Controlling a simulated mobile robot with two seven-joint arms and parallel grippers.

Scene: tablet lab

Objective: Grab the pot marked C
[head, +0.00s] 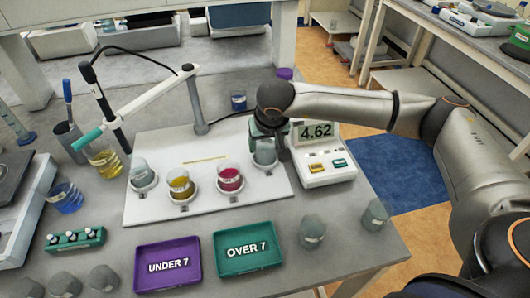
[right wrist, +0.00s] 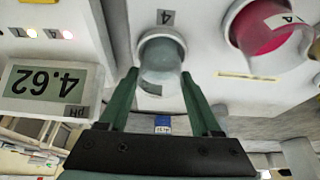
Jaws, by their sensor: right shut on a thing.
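My right gripper (head: 270,130) is at the rightmost place on the white board, shut on a grey, see-through pot (head: 265,153). In the right wrist view its green fingers (right wrist: 159,76) stand on either side of that pot (right wrist: 163,58). A small pale label shows low on it, but its letter is unreadable. Several small grey pots stand elsewhere: two at the front right, one here (head: 312,231) and one here (head: 375,215), and others at the front left (head: 103,281). I cannot make out a C on any of them. My left gripper is not in view.
The white board (head: 215,210) also holds a pale, a yellow and a red beaker (head: 230,179). A pH meter (head: 318,155) reading 4.62 stands close right of my gripper. Purple "UNDER 7" (head: 142,283) and green "OVER 7" (head: 221,271) trays lie in front. A probe stand (head: 197,108) rises behind.

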